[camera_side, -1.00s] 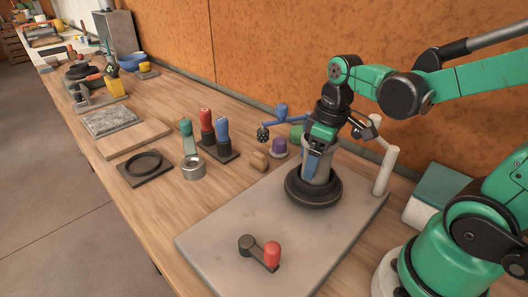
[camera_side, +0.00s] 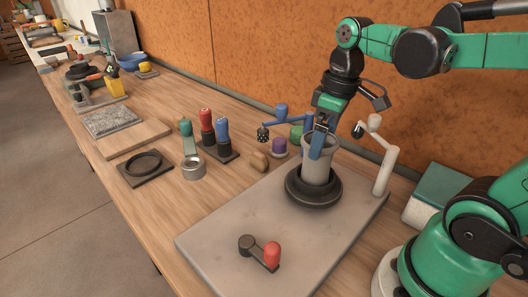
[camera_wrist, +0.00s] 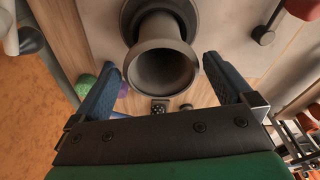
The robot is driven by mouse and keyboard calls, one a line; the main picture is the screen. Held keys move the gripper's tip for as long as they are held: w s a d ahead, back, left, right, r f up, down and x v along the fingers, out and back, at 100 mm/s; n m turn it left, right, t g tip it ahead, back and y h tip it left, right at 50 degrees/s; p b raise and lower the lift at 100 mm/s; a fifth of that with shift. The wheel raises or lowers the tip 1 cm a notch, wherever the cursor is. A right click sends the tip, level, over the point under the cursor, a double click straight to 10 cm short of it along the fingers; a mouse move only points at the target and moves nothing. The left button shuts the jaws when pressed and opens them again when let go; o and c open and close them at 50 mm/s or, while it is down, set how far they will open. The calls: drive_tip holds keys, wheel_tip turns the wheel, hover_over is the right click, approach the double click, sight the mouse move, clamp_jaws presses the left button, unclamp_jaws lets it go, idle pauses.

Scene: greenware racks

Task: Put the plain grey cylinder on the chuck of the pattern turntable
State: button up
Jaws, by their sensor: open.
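The plain grey cylinder (camera_side: 320,172) stands upright on the dark round chuck (camera_side: 313,199) of the turntable. In the wrist view its open mouth (camera_wrist: 162,68) faces me, with the dark chuck (camera_wrist: 190,12) behind it. My gripper (camera_side: 318,148) is open at the top of the cylinder. One blue finger overlaps its upper wall in the side view. In the wrist view my blue fingers (camera_wrist: 161,75) lie to either side of the cylinder's rim, with visible gaps. The far finger is mostly hidden in the side view.
The chuck sits on a pale slab (camera_side: 225,240) with a red-knobbed crank (camera_side: 272,254). A white post (camera_side: 385,170) stands close right of the chuck. A blue arm (camera_side: 285,118), a purple-topped piece (camera_side: 279,146) and a green knob (camera_side: 296,132) lie behind.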

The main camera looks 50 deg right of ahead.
drive_tip(key=r, duration=0.4)
drive_tip(key=s+r, duration=0.1)
drive_tip(key=r, duration=0.2)
drive_tip(key=shift+d, duration=0.1)
